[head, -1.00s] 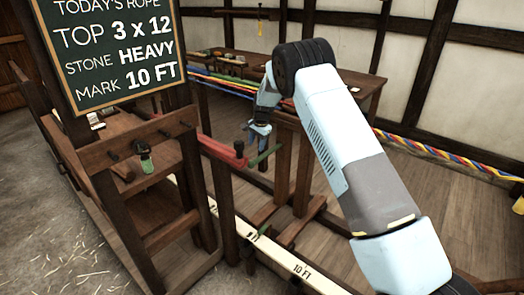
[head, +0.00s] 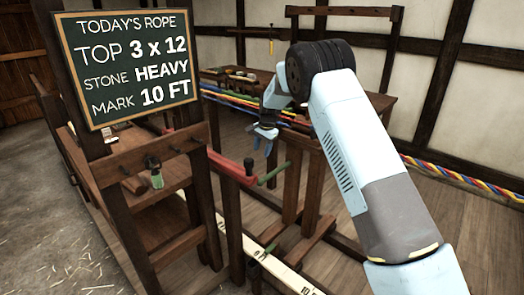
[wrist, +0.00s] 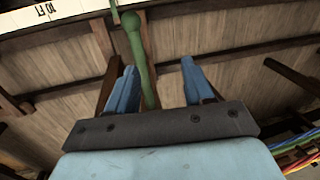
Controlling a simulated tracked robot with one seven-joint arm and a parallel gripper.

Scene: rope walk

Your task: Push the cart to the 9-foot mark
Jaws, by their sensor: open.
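A dark wooden frame with uprights and crossed feet (head: 292,180), apparently the cart, stands on the plank floor. A red bar (head: 233,167) and a green rod with a rounded knob (head: 270,174) show at its near side. My gripper (head: 261,147) is open and empty, a little above the green rod in the head view. In the wrist view the green rod (wrist: 137,45) runs between my spread blue fingers (wrist: 158,68); touching cannot be told. A white marked strip (head: 285,273) lies along the floor, with a 10 FT mark near the bottom edge; another mark is partly hidden.
A chalkboard (head: 130,65) reads top 3 x 12, stone heavy, mark 10 FT. A wooden rack with pegs (head: 150,160) stands at left. A workbench (head: 370,110) is behind, with coloured ropes (head: 470,182) alongside. Open floor (head: 450,220) lies to the right.

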